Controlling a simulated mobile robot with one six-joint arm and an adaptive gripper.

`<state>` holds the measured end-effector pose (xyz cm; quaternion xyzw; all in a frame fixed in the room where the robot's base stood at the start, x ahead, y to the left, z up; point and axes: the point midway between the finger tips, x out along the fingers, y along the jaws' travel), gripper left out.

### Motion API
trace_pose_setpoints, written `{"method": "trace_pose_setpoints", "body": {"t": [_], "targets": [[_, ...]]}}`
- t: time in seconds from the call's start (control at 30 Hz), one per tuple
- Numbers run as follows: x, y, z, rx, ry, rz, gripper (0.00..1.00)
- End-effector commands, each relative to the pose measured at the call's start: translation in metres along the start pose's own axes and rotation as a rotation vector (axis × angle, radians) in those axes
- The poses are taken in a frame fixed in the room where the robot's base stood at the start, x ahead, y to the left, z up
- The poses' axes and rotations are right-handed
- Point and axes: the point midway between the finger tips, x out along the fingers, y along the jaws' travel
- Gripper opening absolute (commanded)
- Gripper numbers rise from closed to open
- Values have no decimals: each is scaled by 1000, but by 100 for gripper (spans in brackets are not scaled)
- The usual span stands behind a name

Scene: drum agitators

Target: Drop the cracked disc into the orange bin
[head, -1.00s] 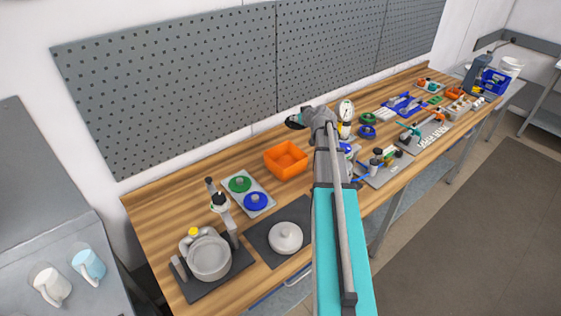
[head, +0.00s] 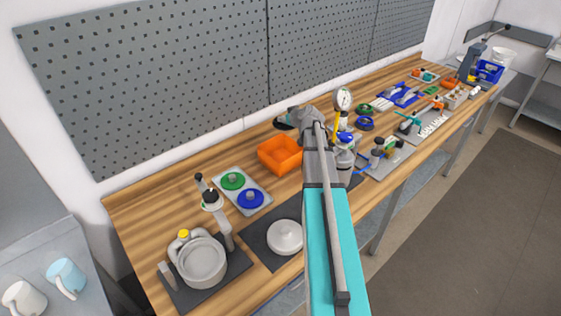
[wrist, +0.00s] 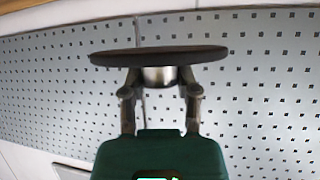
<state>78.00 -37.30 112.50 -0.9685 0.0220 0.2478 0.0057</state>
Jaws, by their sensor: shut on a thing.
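My gripper (wrist: 160,82) is shut on the metal hub of a dark disc (wrist: 158,57). In the wrist view the disc shows nearly edge-on, level across the fingertips, and no crack can be made out. In the head view the disc (head: 285,122) is a small dark shape at the far end of my arm, held above the bench towards the pegboard. The orange bin (head: 282,167) is an open square box on the wooden bench, just below and slightly left of my gripper in that view. My arm passes to its right.
Left of the bin is a grey plate (head: 262,207) with a green disc (head: 233,181) and a blue disc (head: 250,198). A pot (head: 202,262) and a white lid (head: 285,237) are nearer. A dial gauge (head: 343,99) stands right of my gripper. A pegboard (head: 180,90) lines the wall behind.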

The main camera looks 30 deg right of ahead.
Motion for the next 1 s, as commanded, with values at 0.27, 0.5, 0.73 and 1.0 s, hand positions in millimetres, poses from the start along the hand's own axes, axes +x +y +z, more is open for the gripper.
{"method": "trace_pose_setpoints", "body": {"t": [0.27, 0.5, 0.73, 1.0], "targets": [[-1, 3, 2, 2, 0, 4, 0], [-1, 5, 3, 4, 0, 6, 0], [3, 6, 11, 4, 0, 7, 0], [13, 6, 29, 4, 0, 7, 0]]}}
